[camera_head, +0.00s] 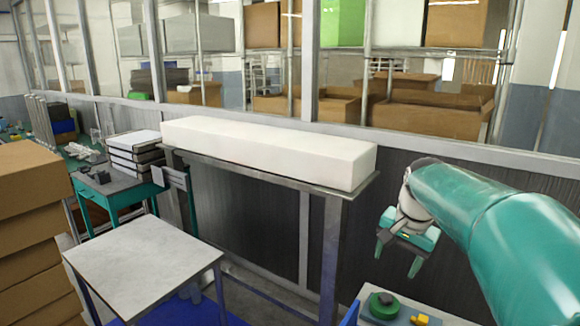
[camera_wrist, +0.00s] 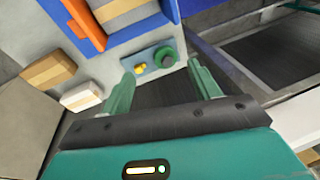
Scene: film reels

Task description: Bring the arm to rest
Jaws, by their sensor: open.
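My arm (camera_head: 490,220) reaches in from the right in the head view. My gripper (camera_head: 398,264) hangs at its end with its fingers apart and nothing between them. In the wrist view, my gripper (camera_wrist: 160,72) also shows open and empty. Beyond its fingertips are a round green reel (camera_wrist: 165,57) and a small yellow piece (camera_wrist: 140,67), both on a grey-blue plate. In the head view, the green reel (camera_head: 383,304) and the yellow piece (camera_head: 420,320) lie below my gripper, apart from it.
A long white block (camera_head: 270,150) lies on a metal bench behind. A bare-topped small table (camera_head: 145,268) stands in front, with stacked brown boxes (camera_head: 35,230) at left. An orange-and-blue bin (camera_wrist: 90,32) and a cardboard box (camera_wrist: 48,71) lie near the reel.

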